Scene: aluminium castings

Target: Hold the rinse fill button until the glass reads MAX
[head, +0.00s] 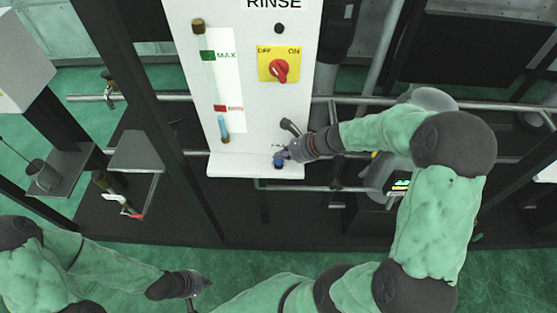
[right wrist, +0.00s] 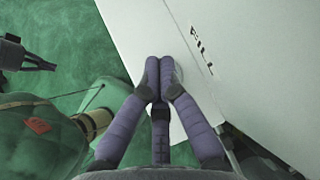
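The white rinse panel (head: 256,110) has an upright sight glass (head: 210,80) on its left side. A green MAX mark (head: 208,56) is near the top and a red mark (head: 220,108) lower down. The light blue liquid (head: 223,126) stands at the bottom, below the red mark. A dark blue button (head: 278,164) is at the panel's lower edge. My right gripper (head: 283,156) is at the button; its purple fingers (right wrist: 160,78) are shut together beside the FILL label. Whether the button is pressed in is hidden. My left gripper (head: 200,282) is low, away from the panel.
A yellow OFF/ON plate with a red knob (head: 279,69) is on the panel, the knob's pointer up toward ON's side unclear. A dark post (head: 150,120) and grey pipes (head: 180,97) surround the panel.

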